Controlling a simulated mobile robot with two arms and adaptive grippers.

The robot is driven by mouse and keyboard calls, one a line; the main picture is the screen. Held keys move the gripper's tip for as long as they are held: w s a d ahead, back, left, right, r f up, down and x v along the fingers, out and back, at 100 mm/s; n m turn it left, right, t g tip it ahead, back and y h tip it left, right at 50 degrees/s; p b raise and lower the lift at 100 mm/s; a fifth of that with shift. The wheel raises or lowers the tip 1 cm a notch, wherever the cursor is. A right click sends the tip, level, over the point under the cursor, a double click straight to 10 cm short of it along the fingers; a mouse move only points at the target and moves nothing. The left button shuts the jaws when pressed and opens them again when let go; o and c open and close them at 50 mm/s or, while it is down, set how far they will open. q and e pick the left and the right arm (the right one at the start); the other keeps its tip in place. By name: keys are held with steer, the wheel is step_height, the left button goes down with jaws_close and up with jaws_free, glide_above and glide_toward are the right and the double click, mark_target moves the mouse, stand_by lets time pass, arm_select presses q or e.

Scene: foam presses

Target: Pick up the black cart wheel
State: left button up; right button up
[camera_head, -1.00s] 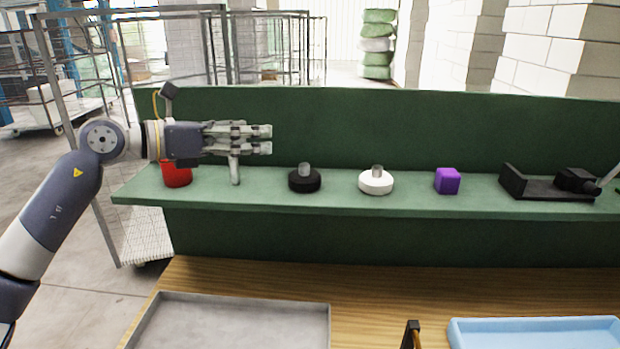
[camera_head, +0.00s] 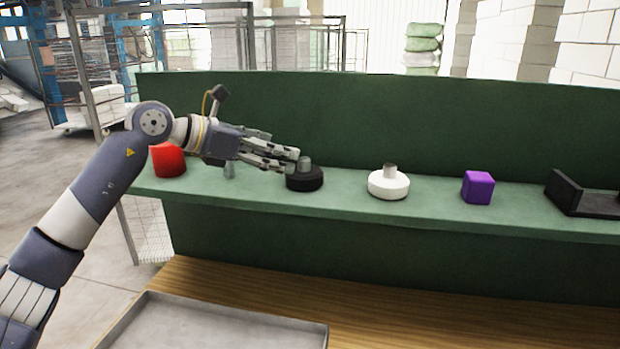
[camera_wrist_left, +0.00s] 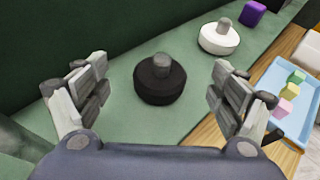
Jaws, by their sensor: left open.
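The black cart wheel (camera_head: 304,180) lies flat on the green shelf (camera_head: 342,199), with a short grey stub standing up from its middle. In the left wrist view the wheel (camera_wrist_left: 159,82) is centred ahead of the fingers. My left gripper (camera_head: 290,160) is at the wheel's left side in the head view, its fingertips close to the grey stub. In the left wrist view my left gripper (camera_wrist_left: 160,85) has its fingers spread wide, with green surface visible between each finger and the wheel. Whether the fingertips overlap the wheel's sides is hard to tell. My right gripper is not in view.
A white wheel (camera_head: 388,184), a purple cube (camera_head: 478,187) and a black bracket (camera_head: 566,193) stand along the shelf to the right. A red cylinder (camera_head: 168,160) is at the left. A grey tray (camera_head: 215,325) and a blue tray (camera_wrist_left: 300,75) with coloured blocks sit below.

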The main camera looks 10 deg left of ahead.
mark_target(303, 158)
arm_select(q)
steer(key=shift+p+x, duration=0.35)
steer(key=shift+x, duration=0.8)
steer(key=p+x, duration=0.3)
steer(key=x, duration=0.2)
steer(key=shift+s, duration=0.1)
steer(key=shift+d+f, duration=0.2)
steer(key=shift+f, duration=0.05)
